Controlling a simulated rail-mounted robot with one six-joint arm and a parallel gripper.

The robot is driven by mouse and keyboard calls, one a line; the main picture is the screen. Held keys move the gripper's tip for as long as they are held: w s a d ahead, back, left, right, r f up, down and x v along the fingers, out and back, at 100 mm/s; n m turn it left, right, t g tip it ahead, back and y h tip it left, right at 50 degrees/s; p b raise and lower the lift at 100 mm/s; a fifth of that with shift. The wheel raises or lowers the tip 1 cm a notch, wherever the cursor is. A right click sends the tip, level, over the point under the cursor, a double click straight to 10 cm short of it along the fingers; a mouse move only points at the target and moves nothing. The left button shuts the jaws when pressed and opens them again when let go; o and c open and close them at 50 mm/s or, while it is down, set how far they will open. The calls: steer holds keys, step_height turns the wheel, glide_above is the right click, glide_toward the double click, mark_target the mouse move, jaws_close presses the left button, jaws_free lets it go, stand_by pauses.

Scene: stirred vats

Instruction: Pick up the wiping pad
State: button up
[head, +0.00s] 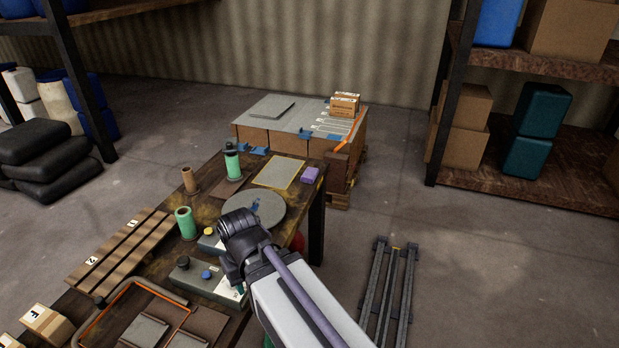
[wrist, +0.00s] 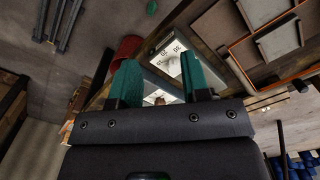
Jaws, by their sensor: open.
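A small purple block (head: 310,174), which looks like the wiping pad, lies on the dark wooden table (head: 262,168) near its far right corner. My gripper (wrist: 160,58) shows in the wrist view with two teal fingers apart and nothing visible between them. In the head view my arm reaches over the table's right edge, and its dark wrist is nearer to the camera than the purple block, apart from it. The fingers cannot be made out in the head view. I cannot make out the purple block in the wrist view.
A grey disc (head: 254,206) lies between my wrist and the purple block. Grey boxes with knobs (head: 207,279) and an orange-rimmed tray (head: 102,311) are nearer. Floor right of the table holds rails (head: 390,290).

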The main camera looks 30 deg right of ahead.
steer(key=o, duration=1)
steer(key=shift+c, duration=0.2)
steer(key=shift+f, duration=0.1)
